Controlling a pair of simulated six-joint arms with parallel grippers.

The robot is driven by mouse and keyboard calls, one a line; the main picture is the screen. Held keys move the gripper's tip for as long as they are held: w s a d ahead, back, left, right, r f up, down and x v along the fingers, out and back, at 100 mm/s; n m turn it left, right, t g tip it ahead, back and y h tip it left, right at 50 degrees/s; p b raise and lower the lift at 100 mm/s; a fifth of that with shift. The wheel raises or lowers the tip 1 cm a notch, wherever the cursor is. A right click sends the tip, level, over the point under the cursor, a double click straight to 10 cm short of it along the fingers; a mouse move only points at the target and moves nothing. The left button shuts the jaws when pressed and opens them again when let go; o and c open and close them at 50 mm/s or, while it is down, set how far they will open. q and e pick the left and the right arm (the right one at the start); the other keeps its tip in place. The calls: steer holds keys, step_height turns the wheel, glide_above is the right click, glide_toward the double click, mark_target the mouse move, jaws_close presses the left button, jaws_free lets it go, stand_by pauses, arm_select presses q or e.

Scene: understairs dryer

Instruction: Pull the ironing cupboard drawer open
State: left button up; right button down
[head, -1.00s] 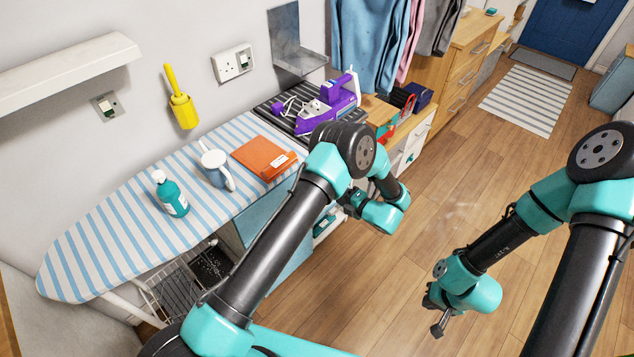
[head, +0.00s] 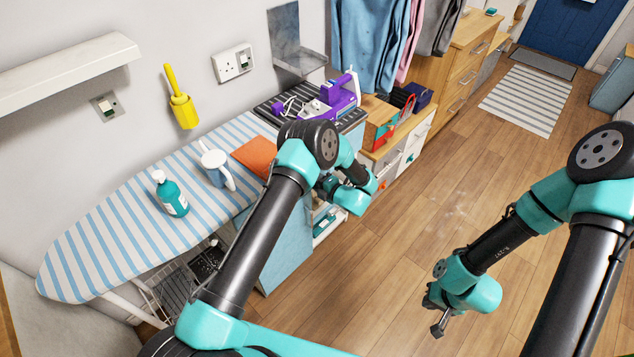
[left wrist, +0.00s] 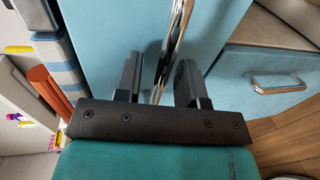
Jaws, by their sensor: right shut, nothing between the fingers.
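A light blue cupboard front (left wrist: 110,25) fills the middle of the left wrist view, with a long chrome bar handle (left wrist: 178,32). My left gripper (left wrist: 160,65) is open, its two fingers apart, with the handle showing between them. I cannot tell whether the fingers touch it. In the head view the light blue cupboard (head: 285,250) stands below the ironing board; my left arm hides its handle and my left fingertips. My right gripper (head: 438,329) is shut and empty, above the wooden floor.
A second blue front with a chrome handle (left wrist: 278,83) shows at right in the wrist view. The floor (head: 400,260) between my arms is clear.

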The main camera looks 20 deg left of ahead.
arm_select(q)
jaws_close()
steer(key=shift+s+d, duration=0.1)
steer(key=shift+d, duration=0.05)
stand_by(0.4)
steer(key=f+v, duration=0.2)
steer(key=v, duration=0.9)
steer(key=d+f+v, duration=0.1)
steer(key=f+v, duration=0.1)
steer(key=v, duration=1)
steer(key=shift+s+d+f, duration=0.2)
steer(key=shift+s+f, duration=0.15)
steer(key=shift+s, duration=0.05)
jaws_free()
steer(key=v, duration=1.2)
